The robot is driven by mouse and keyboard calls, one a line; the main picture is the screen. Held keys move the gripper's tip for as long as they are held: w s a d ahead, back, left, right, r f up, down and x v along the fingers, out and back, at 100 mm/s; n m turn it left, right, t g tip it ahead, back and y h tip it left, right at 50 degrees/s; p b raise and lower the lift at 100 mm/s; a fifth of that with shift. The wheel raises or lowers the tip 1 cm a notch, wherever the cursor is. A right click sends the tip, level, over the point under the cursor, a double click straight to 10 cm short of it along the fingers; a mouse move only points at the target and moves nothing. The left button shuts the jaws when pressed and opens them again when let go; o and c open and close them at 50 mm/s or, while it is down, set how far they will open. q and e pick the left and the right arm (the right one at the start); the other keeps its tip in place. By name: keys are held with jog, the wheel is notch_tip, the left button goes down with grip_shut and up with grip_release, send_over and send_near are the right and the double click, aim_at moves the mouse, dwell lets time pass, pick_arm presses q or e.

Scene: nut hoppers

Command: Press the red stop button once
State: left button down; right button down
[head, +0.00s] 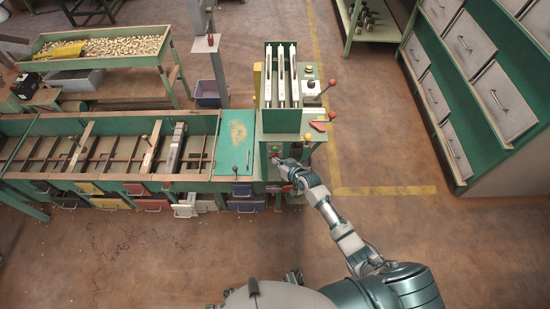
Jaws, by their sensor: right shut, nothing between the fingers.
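My right arm reaches up from the bottom right to the front of a green machine (262,137). My right gripper (279,163) is shut and empty, close against the machine's front panel below the slotted hopper. I cannot tell whether its tips touch the panel. Small dark and pale controls show on the panel just above the gripper. The red stop button cannot be made out for sure; the gripper and wrist cover part of the panel. Red ball knobs (332,115) stand on levers at the machine's right side. My left gripper is not in view.
A long green sorting bench (100,180) with drawers runs left from the machine. A nut-filled table (130,62) stands behind it. A green rack with grey drawers (493,97) is at the right. The floor between machine and rack is clear, with a yellow line (385,190).

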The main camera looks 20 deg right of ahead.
jog(key=shift+r, duration=0.1)
jog(key=shift+s+a+p, duration=0.35)
jog(key=shift+s+p, duration=0.4)
jog(key=shift+s, duration=0.1)
jog(key=s+p, duration=0.1)
jog(key=s, duration=0.1)
jog(key=s+a+p, duration=0.1)
jog(key=s+p, duration=0.1)
jog(key=shift+s+a, duration=0.2)
jog(key=shift+s, duration=0.2)
